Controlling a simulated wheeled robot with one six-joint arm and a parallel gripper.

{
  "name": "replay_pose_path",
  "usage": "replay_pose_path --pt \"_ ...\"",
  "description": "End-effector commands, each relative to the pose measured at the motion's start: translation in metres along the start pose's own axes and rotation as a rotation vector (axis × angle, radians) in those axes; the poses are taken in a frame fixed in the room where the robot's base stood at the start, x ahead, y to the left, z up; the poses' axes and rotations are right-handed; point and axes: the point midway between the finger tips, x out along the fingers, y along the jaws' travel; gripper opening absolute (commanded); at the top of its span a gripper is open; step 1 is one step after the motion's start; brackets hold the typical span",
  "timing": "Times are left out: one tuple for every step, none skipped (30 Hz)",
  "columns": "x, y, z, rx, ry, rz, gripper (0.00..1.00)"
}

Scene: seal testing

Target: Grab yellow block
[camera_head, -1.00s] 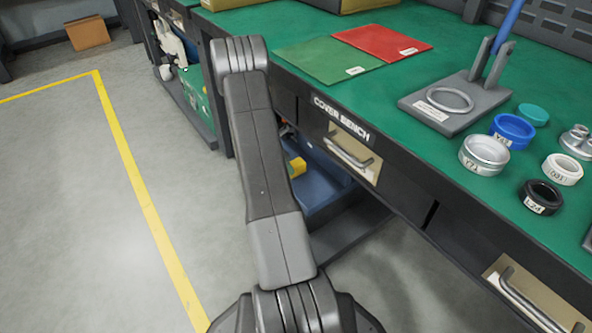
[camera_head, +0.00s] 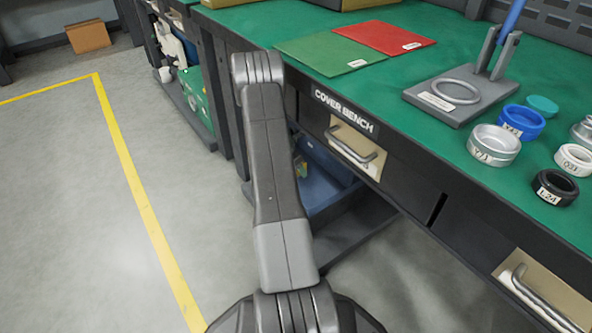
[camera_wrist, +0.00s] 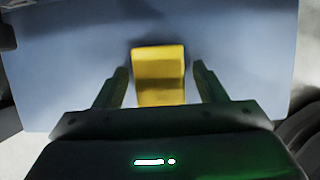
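The yellow block (camera_wrist: 159,77) shows in the wrist view, in the blue bin (camera_wrist: 60,55). My gripper (camera_wrist: 160,82) has its two fingers apart, one on each side of the block, with a gap visible on both sides. The block's near end is hidden behind the gripper body. In the head view the blue bin (camera_head: 325,180) sits on the low shelf under the bench.
The green-topped cover bench (camera_head: 430,70) stands above the bin, with a drawer (camera_head: 355,150) in its front. On it are a red sheet (camera_head: 385,38), a green sheet (camera_head: 330,52), a press stand (camera_head: 462,98) and several rings and caps. Open floor lies left.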

Motion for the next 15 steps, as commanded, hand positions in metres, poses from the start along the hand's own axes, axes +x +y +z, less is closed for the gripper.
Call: replay_pose_path --pt "-0.0001 -0.0001 -0.0001 0.0 0.0 0.0 0.55" --pt "-0.0001 -0.0001 -0.0001 0.0 0.0 0.0 0.49" --pt "-0.0002 -0.0001 -0.0002 0.0 0.0 0.0 0.41" --pt "-0.0002 -0.0001 -0.0002 0.0 0.0 0.0 0.35" --pt "-0.0002 -0.0001 -0.0002 0.0 0.0 0.0 0.29" --pt "-0.0002 -0.0001 -0.0002 0.0 0.0 0.0 0.21" --pt "-0.0002 -0.0001 -0.0002 0.0 0.0 0.0 0.15" --pt "-0.0006 0.0002 0.0001 0.0 0.0 0.0 0.12" --pt "-0.0006 0.0002 0.0001 0.0 0.0 0.0 0.08" --pt "-0.0006 0.0002 0.0 0.0 0.0 0.0 0.08" --pt "-0.0006 0.0002 0.0 0.0 0.0 0.0 0.08" --pt "-0.0006 0.0002 0.0 0.0 0.0 0.0 0.08" --pt "-0.0006 0.0002 0.0001 0.0 0.0 0.0 0.08" --pt "-0.0008 0.0002 0.0001 0.0 0.0 0.0 0.08" --pt "-0.0014 0.0002 0.0003 0.0 0.0 0.001 0.08"
